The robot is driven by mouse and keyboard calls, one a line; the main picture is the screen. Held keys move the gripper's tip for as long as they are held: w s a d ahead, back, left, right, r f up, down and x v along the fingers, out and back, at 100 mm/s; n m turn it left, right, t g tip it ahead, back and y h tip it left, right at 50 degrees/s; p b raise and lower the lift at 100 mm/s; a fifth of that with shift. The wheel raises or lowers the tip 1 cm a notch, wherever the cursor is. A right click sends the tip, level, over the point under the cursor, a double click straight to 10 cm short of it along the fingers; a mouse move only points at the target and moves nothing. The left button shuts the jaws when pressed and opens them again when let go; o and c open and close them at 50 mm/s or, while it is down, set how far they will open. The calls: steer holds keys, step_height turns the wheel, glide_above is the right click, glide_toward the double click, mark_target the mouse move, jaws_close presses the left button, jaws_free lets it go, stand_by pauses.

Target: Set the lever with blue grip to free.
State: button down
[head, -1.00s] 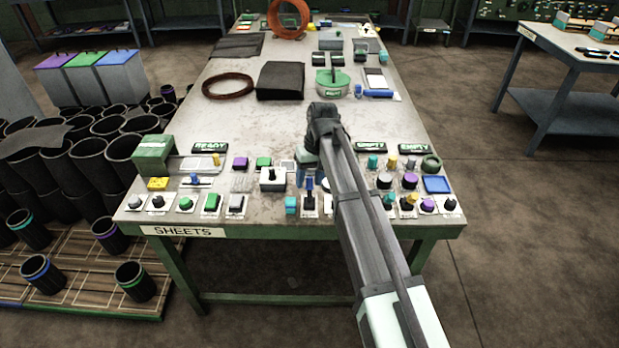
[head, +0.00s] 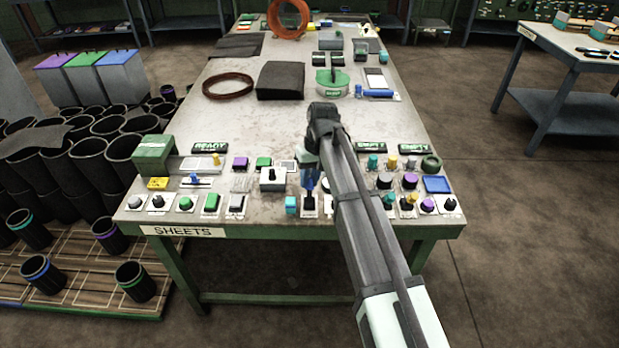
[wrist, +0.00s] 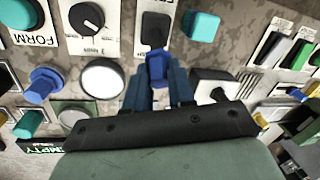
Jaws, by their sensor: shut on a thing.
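The lever with the blue grip stands near the front edge of the workbench, on a black base (head: 309,203) with a pale plate. In the wrist view its blue grip (wrist: 158,68) sits between my two dark blue fingers, and its black base (wrist: 155,30) shows just beyond. My gripper (wrist: 158,82) is shut on the blue grip. In the head view my gripper (head: 311,178) is at the lever, and the arm and fingers hide most of the grip. The lettering on the lever's plate is too small to read.
A teal block (head: 291,205) stands close to the lever. A white box with a black knob (head: 272,180) is behind and to the left. A round white button (wrist: 102,77) and a black dial (wrist: 88,18) are also close by. Several other controls crowd the front edge.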

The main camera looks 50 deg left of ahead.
steer(key=shift+s+d+r+t+y, duration=0.3)
steer(key=shift+s+d+t+y, duration=0.6)
steer(key=shift+t+y, duration=0.1)
steer(key=shift+s+d+n+t+y, duration=0.3)
steer(key=shift+s+d+t+y, duration=0.35)
steer(key=shift+t+y, duration=0.35)
steer(key=shift+s+d+t+y, duration=0.5)
steer(key=shift+d+t+y, duration=0.05)
steer(key=shift+t+y, duration=0.25)
steer(key=shift+s+d+f+t+y, duration=0.25)
steer(key=shift+s+d+t+y, duration=0.15)
steer(key=shift+t+y, duration=0.45)
steer(key=c, duration=1)
jaws_free()
steer(key=shift+o, duration=0.2)
